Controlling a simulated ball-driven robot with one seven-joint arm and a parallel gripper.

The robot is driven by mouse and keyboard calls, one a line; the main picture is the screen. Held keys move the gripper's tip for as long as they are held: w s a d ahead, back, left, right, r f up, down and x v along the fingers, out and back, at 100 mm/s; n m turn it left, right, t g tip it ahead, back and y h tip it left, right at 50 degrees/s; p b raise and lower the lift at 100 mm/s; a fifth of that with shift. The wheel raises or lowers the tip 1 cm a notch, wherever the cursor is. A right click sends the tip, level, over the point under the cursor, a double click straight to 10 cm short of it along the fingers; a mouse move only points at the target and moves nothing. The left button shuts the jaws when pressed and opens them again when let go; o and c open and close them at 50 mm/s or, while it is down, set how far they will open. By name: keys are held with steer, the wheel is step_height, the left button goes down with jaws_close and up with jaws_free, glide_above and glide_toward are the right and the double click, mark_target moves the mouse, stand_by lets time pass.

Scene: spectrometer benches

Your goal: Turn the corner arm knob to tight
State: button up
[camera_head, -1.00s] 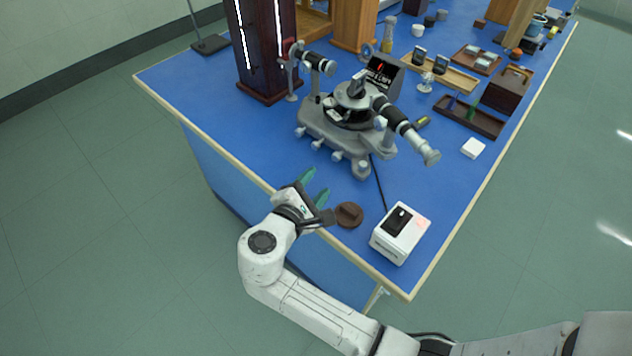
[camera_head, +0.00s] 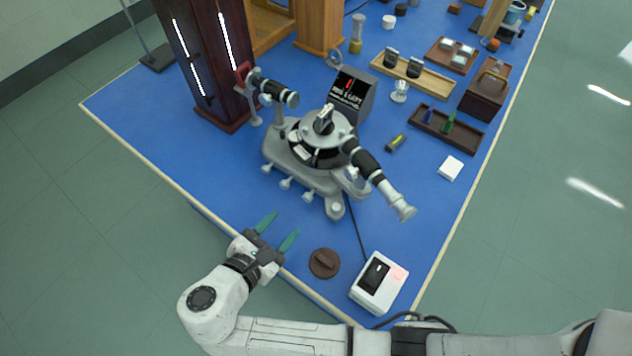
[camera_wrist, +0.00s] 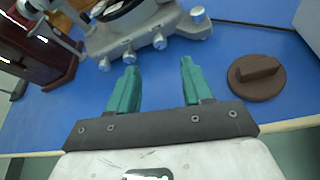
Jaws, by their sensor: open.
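The grey spectrometer (camera_head: 312,160) stands on the blue bench, with its black-and-silver telescope arm (camera_head: 372,170) pointing to the lower right. Several silver knobs line its front edge. The knob at the near right corner (camera_head: 336,209) shows there; in the wrist view a corner knob (camera_wrist: 198,15) is at the top, beyond my fingers. I cannot tell which one is the corner arm knob or how tight it is. My gripper (camera_head: 278,231) has green fingers, open and empty, over the bench's front edge, short of the knobs. It also shows in the wrist view (camera_wrist: 155,85).
A brown round lid-like piece (camera_head: 324,263) lies right of my gripper, and a white box (camera_head: 379,283) stands beyond it. A dark lamp housing (camera_head: 208,60) stands behind left. A black cable runs from the spectrometer towards the white box. Bare blue bench (camera_head: 170,150) lies at left.

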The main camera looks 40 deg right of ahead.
mark_target(307, 199)
steer(key=p+x, duration=0.1)
steer(key=x, duration=0.9)
steer(key=shift+w+d, duration=0.1)
jaws_close()
